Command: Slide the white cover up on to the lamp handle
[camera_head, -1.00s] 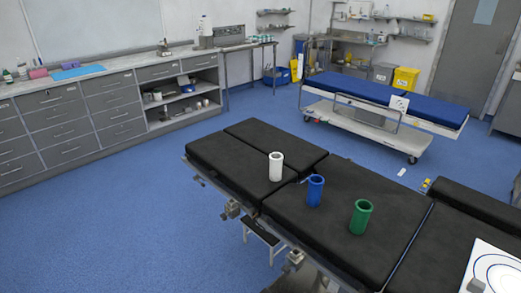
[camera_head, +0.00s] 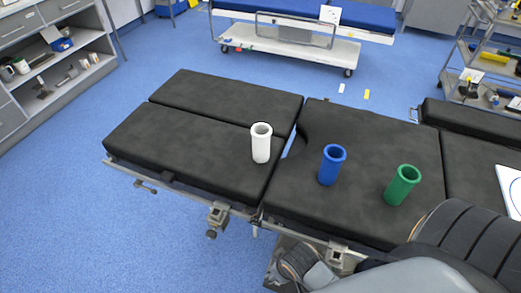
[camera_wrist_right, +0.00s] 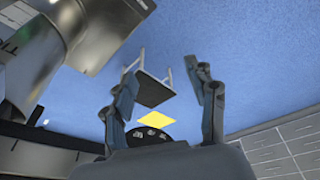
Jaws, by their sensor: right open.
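The white cover (camera_head: 261,143) is a hollow cylinder with a wider rim, standing upright on the black operating table (camera_head: 200,138). A blue cover (camera_head: 332,165) and a green cover (camera_head: 402,185) of like shape stand to its right, apart from each other. The lamp handle is not in view. My right gripper (camera_wrist_right: 165,100) shows in the right wrist view with its fingers apart and nothing between them; blue floor lies beyond. My left gripper is not in the head view.
My arm fills the head view's lower right, beside the table. A white sheet with rings (camera_head: 510,185) lies at the right edge. A trolley bed (camera_head: 290,45) stands behind, a shelf cart (camera_head: 485,60) at the far right. Grey drawers (camera_wrist_right: 290,150) show in the right wrist view.

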